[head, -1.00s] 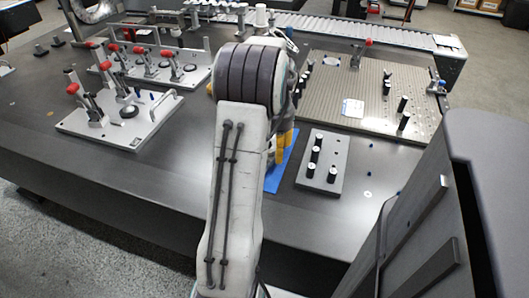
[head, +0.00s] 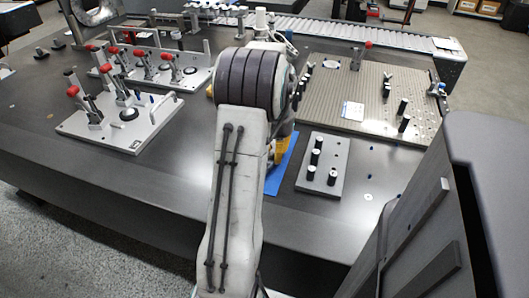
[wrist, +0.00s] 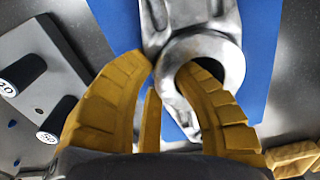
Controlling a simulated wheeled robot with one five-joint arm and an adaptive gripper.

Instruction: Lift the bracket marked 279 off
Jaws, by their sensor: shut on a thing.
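A grey metal bracket (wrist: 212,55) with a round ring end lies over the blue mat (wrist: 262,30) in the wrist view. My gripper (wrist: 163,67) has yellow fingers shut on the ring end. One finger reaches into the ring's hole and another is outside the ring, at its left. I cannot see the number 279 on it. In the head view my arm hides the bracket; part of my yellow gripper shows beside the blue mat (head: 285,172). I cannot tell if the bracket touches the mat.
A grey plate with black pegs (head: 324,165) lies just right of the mat. A perforated plate (head: 375,90) with posts is behind it. Fixtures with red-handled clamps (head: 120,118) stand at the left. The dark table between them and my arm is clear.

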